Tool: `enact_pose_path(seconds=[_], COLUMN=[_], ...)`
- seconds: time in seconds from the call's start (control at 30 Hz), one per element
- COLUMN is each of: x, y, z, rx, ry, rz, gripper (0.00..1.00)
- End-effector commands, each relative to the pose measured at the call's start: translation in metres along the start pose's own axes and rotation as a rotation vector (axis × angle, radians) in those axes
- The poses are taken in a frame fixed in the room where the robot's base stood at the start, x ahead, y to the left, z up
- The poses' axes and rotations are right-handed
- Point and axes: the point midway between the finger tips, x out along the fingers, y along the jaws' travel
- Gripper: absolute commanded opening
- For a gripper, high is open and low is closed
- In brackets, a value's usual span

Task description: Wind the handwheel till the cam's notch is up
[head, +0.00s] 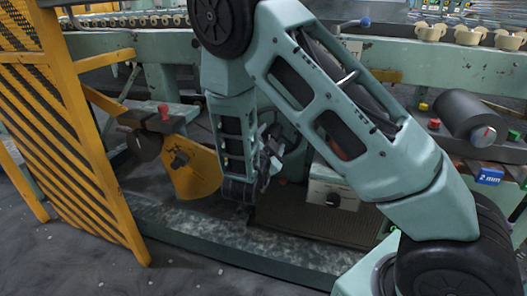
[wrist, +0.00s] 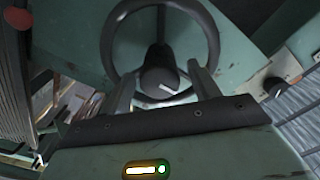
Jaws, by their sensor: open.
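The handwheel shows in the wrist view as a dark ring (wrist: 212,38) with a dark hub (wrist: 158,76) bearing a short white mark. My gripper (wrist: 160,74) is open, its two fingers on either side of the hub, near the lower rim; I cannot tell whether they touch it. In the head view my gripper (head: 268,160) is low behind my arm, which hides most of the handwheel. A yellow plate (head: 198,176) with a dark centre, which looks like the cam, stands left of my gripper. I cannot make out its notch clearly.
A yellow slatted guard (head: 75,150) stands at the left. A pale box with a black knob (head: 333,199) sits right of my gripper. A green machine rail (head: 170,232) runs along the front. A dark roller (head: 468,115) lies at the right.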

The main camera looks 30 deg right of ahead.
Motion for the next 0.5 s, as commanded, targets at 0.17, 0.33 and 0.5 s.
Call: enact_pose_path(seconds=[0.17, 0.33, 0.5], x=[-0.028, -0.069, -0.109], y=[-0.002, -0.002, -0.002], z=[-0.001, 0.0, 0.0], rx=[-0.003, -0.003, -0.003], ry=[-0.005, -0.006, -0.006], rz=[-0.002, -0.004, -0.004], gripper=[0.61, 0.61, 0.61])
